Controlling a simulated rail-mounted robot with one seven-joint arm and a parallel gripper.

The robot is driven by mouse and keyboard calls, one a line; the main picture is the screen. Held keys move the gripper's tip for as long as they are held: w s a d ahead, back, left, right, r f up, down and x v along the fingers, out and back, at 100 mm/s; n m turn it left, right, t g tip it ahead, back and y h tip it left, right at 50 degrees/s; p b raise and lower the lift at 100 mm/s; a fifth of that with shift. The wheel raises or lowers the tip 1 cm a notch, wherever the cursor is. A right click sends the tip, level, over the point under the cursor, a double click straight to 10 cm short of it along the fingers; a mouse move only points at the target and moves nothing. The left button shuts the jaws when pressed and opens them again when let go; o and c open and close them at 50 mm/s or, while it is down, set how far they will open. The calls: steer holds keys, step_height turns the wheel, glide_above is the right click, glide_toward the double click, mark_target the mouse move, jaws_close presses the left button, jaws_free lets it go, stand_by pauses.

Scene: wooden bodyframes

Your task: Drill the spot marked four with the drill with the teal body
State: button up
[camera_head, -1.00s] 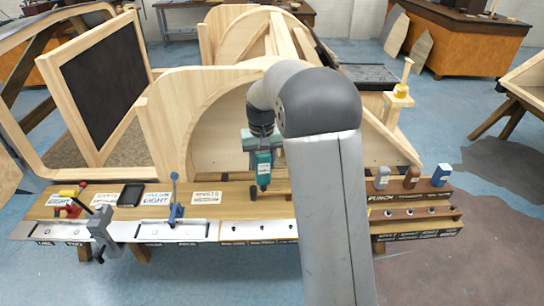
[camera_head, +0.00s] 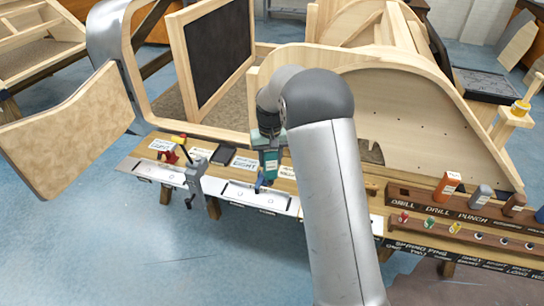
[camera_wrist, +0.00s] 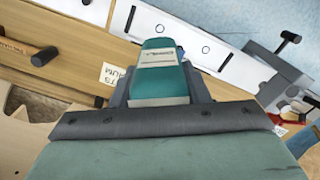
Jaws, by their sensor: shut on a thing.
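The drill with the teal body (camera_head: 270,162) is in my gripper (camera_head: 267,140), which is shut on it in the head view. In the wrist view the drill's teal body (camera_wrist: 160,75) with a pale label fills the middle, between the grey fingers of my gripper (camera_wrist: 160,98). White metal strips with small dark holes (camera_head: 240,193) run along the bench's front edge. No mark reading four is legible, and the drill tip is hard to make out.
A grey clamp (camera_head: 195,180) and a red tool (camera_head: 170,156) stand left on the bench. A rack (camera_head: 410,197) with several coloured pieces is at right. Wooden frames (camera_head: 400,125) rise behind; a wooden panel (camera_head: 65,130) is at left. The floor in front is clear.

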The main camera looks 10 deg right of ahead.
mark_target(270, 178)
steer(key=shift+f+b, duration=2.35)
steer(key=shift+f, duration=1.65)
steer(key=shift+s+f+b, duration=0.1)
steer(key=shift+f+b, duration=0.2)
steer(key=shift+f, duration=0.2)
steer(key=shift+r, duration=0.1)
steer(key=shift+f+b, duration=0.4)
steer(key=shift+f, duration=0.1)
steer(key=shift+r, duration=0.25)
